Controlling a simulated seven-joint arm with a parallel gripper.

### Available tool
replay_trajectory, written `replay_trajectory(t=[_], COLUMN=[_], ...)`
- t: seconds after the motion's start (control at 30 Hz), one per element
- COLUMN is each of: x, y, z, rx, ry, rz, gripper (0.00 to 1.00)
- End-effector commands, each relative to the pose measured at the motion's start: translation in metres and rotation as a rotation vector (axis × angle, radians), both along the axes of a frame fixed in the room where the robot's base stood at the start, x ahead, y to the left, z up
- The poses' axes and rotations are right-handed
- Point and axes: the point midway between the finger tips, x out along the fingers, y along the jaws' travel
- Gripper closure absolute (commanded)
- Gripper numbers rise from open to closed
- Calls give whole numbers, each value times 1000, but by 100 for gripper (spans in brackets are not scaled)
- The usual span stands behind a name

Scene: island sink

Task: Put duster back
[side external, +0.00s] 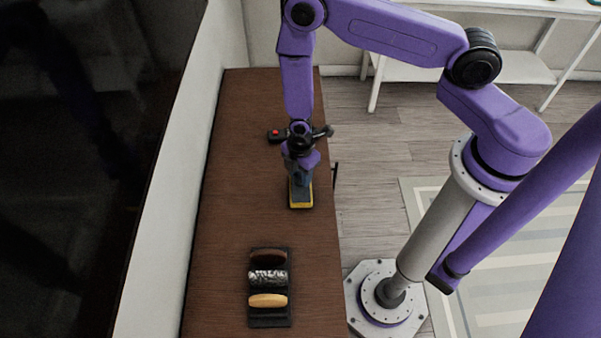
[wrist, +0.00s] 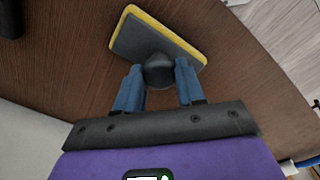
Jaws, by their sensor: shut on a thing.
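The duster (side external: 300,196) is a flat grey block with a yellow edge. In the wrist view the duster (wrist: 150,40) also shows a dark round knob (wrist: 158,70). My gripper (side external: 300,172) points down over the wooden top. In the wrist view the blue fingers of my gripper (wrist: 158,84) are closed on the knob from both sides. I cannot tell whether the duster touches the wood or is just above it.
A dark holder (side external: 269,321) with a dark brown, a silver and a tan piece stands at the near end of the wooden top (side external: 225,215). A black item with a red spot (side external: 277,134) shows behind my gripper. The wood between duster and holder is clear. A white wall (side external: 176,180) borders the left.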

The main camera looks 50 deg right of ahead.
Motion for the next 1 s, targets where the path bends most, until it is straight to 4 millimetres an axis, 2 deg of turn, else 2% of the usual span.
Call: replay_trajectory(t=[0.4, 0.43, 0.5, 0.83, 1.0], x=[0, 0, 0, 0, 1], y=[0, 0, 0, 0, 1], z=[-5, -5, -4, -2, 12], rx=[0, 0, 0, 1, 1], ry=[0, -1, -1, -1, -2], rz=[0, 0, 0, 0, -1], gripper=[90, 52, 36, 36, 36])
